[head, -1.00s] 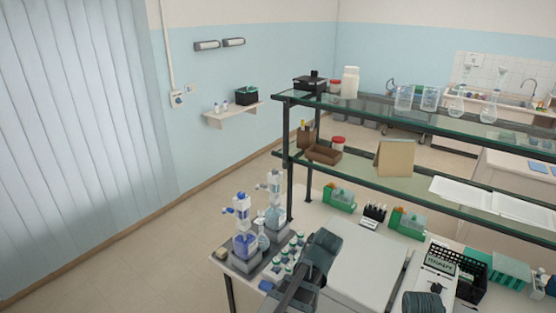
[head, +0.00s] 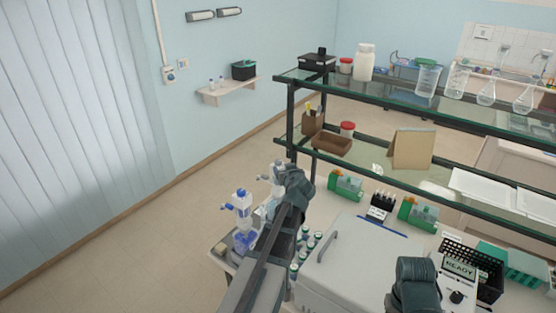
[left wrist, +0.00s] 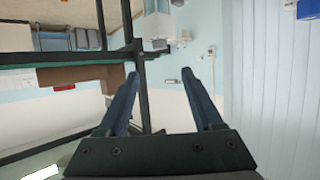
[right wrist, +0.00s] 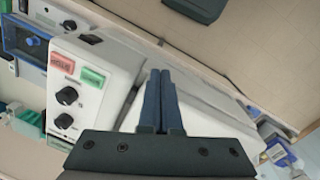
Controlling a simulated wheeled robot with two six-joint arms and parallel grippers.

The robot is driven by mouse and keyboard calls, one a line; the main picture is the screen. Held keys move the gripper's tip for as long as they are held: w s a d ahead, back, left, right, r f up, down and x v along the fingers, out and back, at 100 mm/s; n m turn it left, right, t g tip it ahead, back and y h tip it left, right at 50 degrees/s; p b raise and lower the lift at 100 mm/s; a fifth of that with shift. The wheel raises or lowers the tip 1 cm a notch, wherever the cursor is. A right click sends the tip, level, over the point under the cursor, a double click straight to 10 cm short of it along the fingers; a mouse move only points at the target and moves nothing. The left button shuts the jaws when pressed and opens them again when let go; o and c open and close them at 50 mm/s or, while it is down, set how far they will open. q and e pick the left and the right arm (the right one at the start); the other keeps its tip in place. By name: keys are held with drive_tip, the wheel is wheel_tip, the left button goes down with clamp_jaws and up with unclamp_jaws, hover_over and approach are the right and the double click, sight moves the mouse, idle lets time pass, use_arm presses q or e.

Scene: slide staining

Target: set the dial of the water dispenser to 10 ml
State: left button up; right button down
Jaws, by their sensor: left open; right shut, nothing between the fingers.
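Two bottle-top dispensers stand on the bench's far left corner in the head view: a nearer one with blue liquid (head: 243,215) and a farther, paler one (head: 277,172), partly covered by my left arm. I cannot tell which holds water, and no dial scale is readable. My left gripper (head: 292,182) is beside the dispensers in the head view, overlapping the farther one. In the left wrist view its fingers (left wrist: 160,75) are apart with nothing between them. My right gripper (right wrist: 162,78) is shut and empty, over the bench equipment; my right wrist (head: 415,283) shows at the lower right.
Small capped bottles (head: 307,243) stand close to the left arm. A large white box-shaped device (head: 350,262) fills the middle of the bench. A two-level glass shelf (head: 420,108) rises behind. A device with a READY display (head: 460,268) stands right of it. The floor left of the bench is clear.

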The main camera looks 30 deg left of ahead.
sight(278, 160)
use_arm(q)
drive_tip(key=b+x, duration=0.5)
drive_tip(key=x, duration=0.8)
drive_tip(key=shift+w+a+f, duration=0.15)
drive_tip(key=shift+w+f, duration=0.05)
clamp_jaws()
